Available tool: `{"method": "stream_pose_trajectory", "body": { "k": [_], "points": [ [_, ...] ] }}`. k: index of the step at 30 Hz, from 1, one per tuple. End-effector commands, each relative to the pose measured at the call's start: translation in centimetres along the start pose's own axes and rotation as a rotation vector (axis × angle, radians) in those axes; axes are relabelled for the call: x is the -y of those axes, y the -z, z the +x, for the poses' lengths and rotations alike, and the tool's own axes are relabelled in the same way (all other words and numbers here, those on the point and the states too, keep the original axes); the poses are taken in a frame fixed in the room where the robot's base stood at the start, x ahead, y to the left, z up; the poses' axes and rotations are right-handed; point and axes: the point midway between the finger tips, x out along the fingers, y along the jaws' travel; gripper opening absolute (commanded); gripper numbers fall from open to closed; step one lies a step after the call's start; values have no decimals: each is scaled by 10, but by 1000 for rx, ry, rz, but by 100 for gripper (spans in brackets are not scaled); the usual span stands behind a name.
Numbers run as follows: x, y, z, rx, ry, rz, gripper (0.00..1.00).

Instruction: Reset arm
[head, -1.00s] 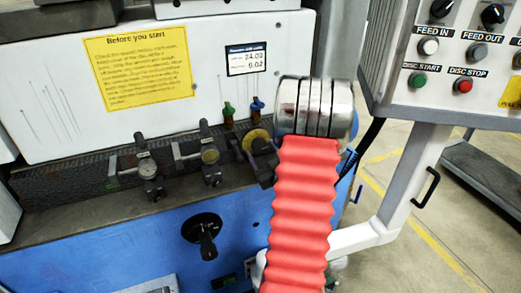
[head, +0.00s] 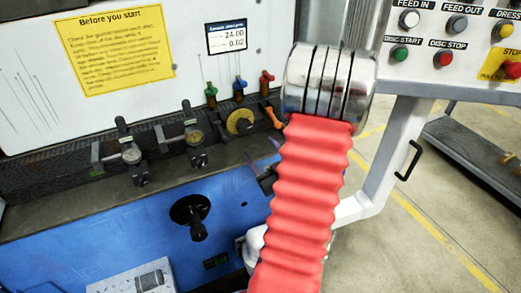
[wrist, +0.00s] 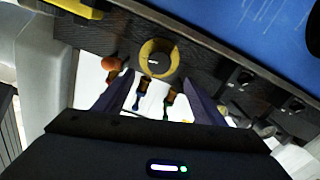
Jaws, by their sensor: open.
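My arm, with its red ribbed sleeve and silver collar, fills the right middle of the head view. My gripper (head: 266,163) shows only as small purple finger parts left of the sleeve, much of it hidden. In the wrist view my gripper (wrist: 158,82) has two dark purple fingers spread apart, with nothing held between them. A brass ring-shaped fitting (head: 240,122) on the grinder lies just above the fingers in the head view. It also shows beyond the fingertips in the wrist view (wrist: 145,48).
Green (head: 211,91), blue (head: 239,84) and red (head: 266,78) valve handles stand by the fitting. Two dial gauges (head: 132,155) sit along the ledge to the left. A control panel (head: 450,45) hangs at upper right, with a black crank (head: 198,228) below the ledge.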

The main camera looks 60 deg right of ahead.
Motion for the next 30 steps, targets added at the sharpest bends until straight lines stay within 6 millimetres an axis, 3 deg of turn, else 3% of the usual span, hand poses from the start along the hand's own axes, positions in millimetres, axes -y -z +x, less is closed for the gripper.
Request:
{"method": "stream_pose_trajectory", "body": {
  "k": [17, 23, 30],
  "points": [
    [0, -3, 0, 13, 2, 5, 64],
    [1, -37, -2, 148, 3, 21, 64],
    [-6, -104, -22, 436, -31, 64, 64]
  ]
}}
